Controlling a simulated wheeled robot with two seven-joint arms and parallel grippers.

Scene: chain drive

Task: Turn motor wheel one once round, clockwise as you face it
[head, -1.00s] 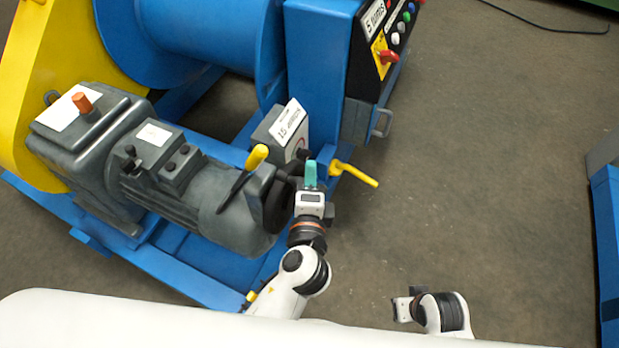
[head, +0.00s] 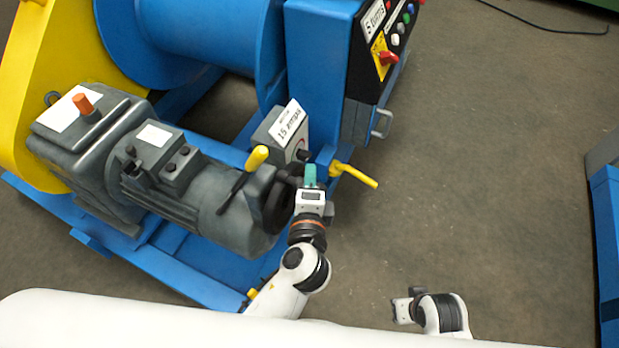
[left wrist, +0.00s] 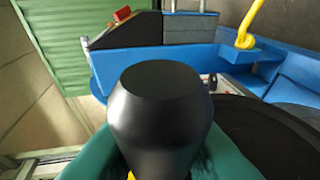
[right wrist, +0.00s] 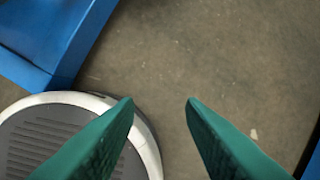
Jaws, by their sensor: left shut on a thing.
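The motor wheel (head: 279,205) is a dark disc on the right end of the grey motor (head: 190,195) in the head view. Its black edge also shows at the right of the left wrist view (left wrist: 265,130). My left gripper (head: 310,174), with teal fingers, is at the wheel's right side. In the left wrist view its fingers are shut around a black knob-shaped handle (left wrist: 160,105). The handle is mostly hidden in the head view. My right gripper (right wrist: 160,105) is open and empty, low and away from the motor, over the floor.
A yellow lever (head: 352,174) sticks out just right of my left gripper. A grey box with a label (head: 290,122) stands behind it. The control panel (head: 385,45) is at the top. Bare floor (head: 480,170) lies to the right, with a blue structure (head: 606,240) at the far right.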

